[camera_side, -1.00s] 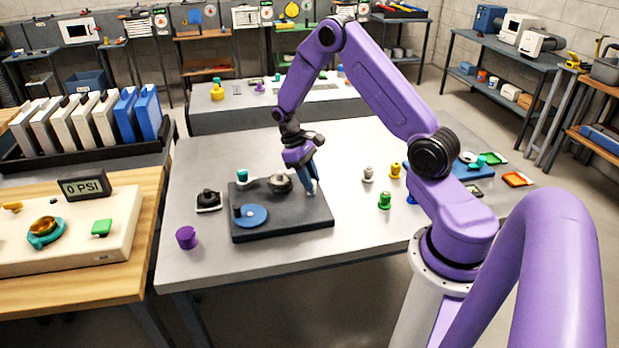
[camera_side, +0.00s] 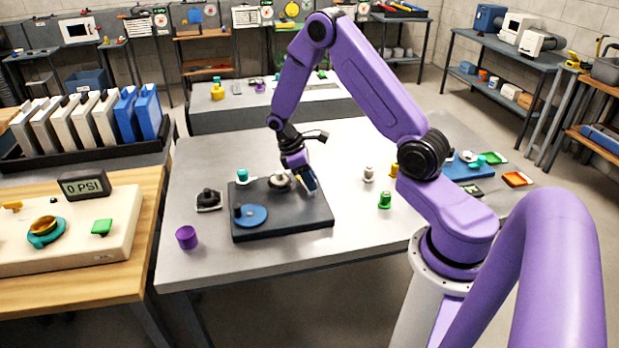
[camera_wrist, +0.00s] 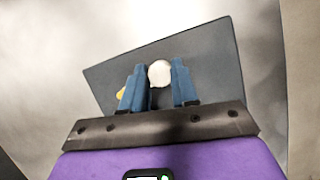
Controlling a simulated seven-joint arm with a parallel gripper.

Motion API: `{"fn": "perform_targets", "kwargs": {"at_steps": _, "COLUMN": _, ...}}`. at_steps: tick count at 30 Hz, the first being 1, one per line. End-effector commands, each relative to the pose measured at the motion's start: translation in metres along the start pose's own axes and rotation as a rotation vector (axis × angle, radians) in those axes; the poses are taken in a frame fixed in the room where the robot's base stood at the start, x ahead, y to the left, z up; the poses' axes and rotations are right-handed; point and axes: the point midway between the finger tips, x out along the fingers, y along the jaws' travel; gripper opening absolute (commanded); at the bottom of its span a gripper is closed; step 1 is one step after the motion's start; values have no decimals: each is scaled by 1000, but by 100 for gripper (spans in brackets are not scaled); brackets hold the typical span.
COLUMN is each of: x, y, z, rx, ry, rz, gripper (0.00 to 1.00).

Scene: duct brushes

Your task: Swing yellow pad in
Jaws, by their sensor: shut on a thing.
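A dark board (camera_side: 285,222) lies on the grey table. It also shows in the wrist view (camera_wrist: 215,55). My gripper (camera_side: 310,187) is low over the board's back right part, tilted. In the wrist view, its blue fingers (camera_wrist: 160,85) are on either side of a pale round-topped piece (camera_wrist: 159,72), and it is shut on this piece. A small yellow part (camera_wrist: 120,93), perhaps the yellow pad, shows left of the left finger, mostly hidden by it. A silver-grey round piece (camera_side: 279,181) sits on the board just left of my gripper.
A purple cylinder (camera_side: 187,237) and a black knob on a plate (camera_side: 208,199) stand to the left. A green piece (camera_side: 385,200) and a grey piece (camera_side: 369,173) stand to the right.

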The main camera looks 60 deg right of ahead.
Motion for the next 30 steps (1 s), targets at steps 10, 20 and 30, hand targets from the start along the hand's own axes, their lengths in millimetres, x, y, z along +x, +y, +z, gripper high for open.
{"fn": "perform_targets", "kwargs": {"at_steps": 10, "x": -2, "y": -2, "z": 0, "rx": -281, "ry": 1, "rz": 118, "gripper": 0}}
{"fn": "perform_targets", "kwargs": {"at_steps": 20, "x": -1, "y": -3, "z": 0, "rx": -445, "ry": 1, "rz": 187, "gripper": 0}}
{"fn": "perform_targets", "kwargs": {"at_steps": 30, "x": -1, "y": -3, "z": 0, "rx": -498, "ry": 3, "rz": 210, "gripper": 0}}
